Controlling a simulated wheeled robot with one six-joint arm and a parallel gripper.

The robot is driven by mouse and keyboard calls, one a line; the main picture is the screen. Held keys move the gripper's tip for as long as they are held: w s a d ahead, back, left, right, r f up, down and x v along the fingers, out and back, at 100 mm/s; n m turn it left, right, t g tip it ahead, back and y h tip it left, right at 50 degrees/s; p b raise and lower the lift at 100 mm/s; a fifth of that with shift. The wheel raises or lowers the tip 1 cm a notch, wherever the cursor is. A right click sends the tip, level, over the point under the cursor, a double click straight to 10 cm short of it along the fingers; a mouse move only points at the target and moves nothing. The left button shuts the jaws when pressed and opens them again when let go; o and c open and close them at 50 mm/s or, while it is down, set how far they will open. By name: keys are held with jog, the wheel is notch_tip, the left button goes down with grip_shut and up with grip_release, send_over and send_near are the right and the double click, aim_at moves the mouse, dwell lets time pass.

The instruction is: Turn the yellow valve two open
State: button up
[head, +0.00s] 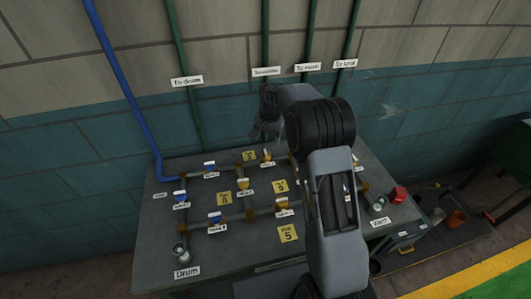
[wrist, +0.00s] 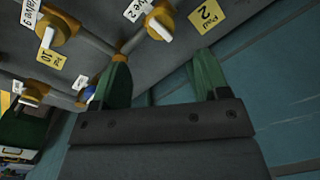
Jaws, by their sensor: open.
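A yellow valve (wrist: 160,22) with a pale lever sits on the bench beside a label reading "Valve 2", partly cut off, in the wrist view. In the head view it appears to be the yellow valve (head: 267,154) at the back of the pipework; its label is too small to read. My gripper (wrist: 161,72) is open and empty, its two green fingers apart. The valve lies beyond the fingertips, a little above the gap between them in the picture, not touched. In the head view my gripper (head: 264,132) hangs at the bench's back edge, behind the valve.
The grey bench (head: 160,250) carries pipes with several blue and yellow valves and yellow number cards. Another yellow valve (wrist: 55,32) is left of valve two in the wrist view. A red object (head: 398,194) stands at the bench's right. Pipes (head: 183,75) climb the wall behind.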

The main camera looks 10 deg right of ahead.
aim_at(266, 153)
jog(key=f, duration=0.3)
jog(key=f+p, duration=0.1)
jog(key=f, duration=0.5)
jog(key=shift+w+a, duration=0.2)
jog(key=shift+a, duration=0.1)
jog(key=c, duration=0.9)
